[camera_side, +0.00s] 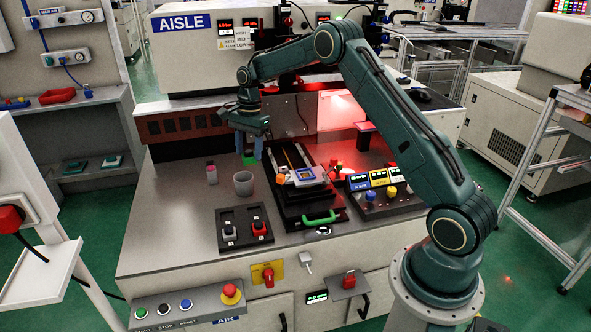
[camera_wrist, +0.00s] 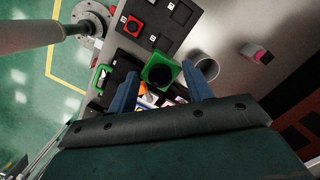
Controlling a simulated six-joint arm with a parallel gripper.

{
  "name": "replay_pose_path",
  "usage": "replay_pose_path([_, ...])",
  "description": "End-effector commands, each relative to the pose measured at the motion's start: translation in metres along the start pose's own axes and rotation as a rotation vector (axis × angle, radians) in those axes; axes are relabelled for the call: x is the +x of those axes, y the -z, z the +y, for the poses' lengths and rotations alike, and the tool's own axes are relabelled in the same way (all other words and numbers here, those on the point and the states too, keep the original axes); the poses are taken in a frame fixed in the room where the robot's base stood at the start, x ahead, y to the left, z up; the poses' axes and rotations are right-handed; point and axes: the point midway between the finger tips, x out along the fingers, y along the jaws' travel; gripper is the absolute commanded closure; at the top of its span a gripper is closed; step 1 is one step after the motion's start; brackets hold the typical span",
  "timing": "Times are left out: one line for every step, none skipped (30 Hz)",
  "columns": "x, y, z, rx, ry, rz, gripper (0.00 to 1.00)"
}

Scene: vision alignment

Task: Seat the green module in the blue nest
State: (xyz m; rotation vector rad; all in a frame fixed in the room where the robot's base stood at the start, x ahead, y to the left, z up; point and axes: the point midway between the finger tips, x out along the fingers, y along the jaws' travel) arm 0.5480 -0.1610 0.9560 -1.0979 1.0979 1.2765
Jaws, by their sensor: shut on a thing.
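The green module (camera_side: 249,159) is between the blue fingers of my gripper (camera_side: 251,150), above the back left of the bench. In the wrist view the module (camera_wrist: 149,64) is a green block with a dark round opening, held between the two fingers (camera_wrist: 160,79). A blue-edged fixture (camera_side: 306,176) on the black slide, to the right of my gripper, looks like the blue nest. In the wrist view the module and fingers partly hide the coloured parts below, so I cannot make out the nest there.
A black tray (camera_side: 243,242) with a grey and a red part stands at the front. The slide has a green handle (camera_side: 319,218). A control box (camera_side: 377,181) stands right of it.

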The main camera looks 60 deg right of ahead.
Motion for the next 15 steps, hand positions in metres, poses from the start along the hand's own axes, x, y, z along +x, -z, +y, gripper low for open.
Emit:
replay_pose_path([-0.0001,0.0000,-0.0001,0.000,0.001,0.000,0.72])
replay_pose_path([-0.0001,0.0000,-0.0001,0.000,0.000,0.000,0.72])
replay_pose_path([-0.0001,0.0000,-0.0001,0.000,0.000,0.000,0.72])
replay_pose_path([0.0000,0.0000,-0.0001,0.000,0.000,0.000,0.72])
replay_pose_path([0.0000,0.0000,-0.0001,0.000,0.000,0.000,0.72])
replay_pose_path([0.0000,0.0000,-0.0001,0.000,0.000,0.000,0.72])
replay_pose_path([0.0000,0.0000,-0.0001,0.000,0.000,0.000,0.72])
replay_pose_path([0.0001,0.0000,-0.0001,0.000,0.000,0.000,0.72])
replay_pose_path([0.0001,0.0001,-0.0001,0.000,0.000,0.000,0.72])
replay_pose_path([0.0001,0.0003,0.0000,0.000,0.000,0.000,0.72])
replay_pose_path([0.0003,0.0008,0.0002,0.000,0.000,0.000,0.72])
replay_pose_path([0.0005,0.0021,0.0007,0.000,0.000,0.000,0.72])
replay_pose_path([0.0007,0.0036,0.0013,0.001,0.000,0.000,0.72])
replay_pose_path([0.0011,0.0056,0.0021,0.001,0.000,0.000,0.72])
replay_pose_path([0.0017,0.0091,0.0035,0.003,0.000,0.000,0.72])
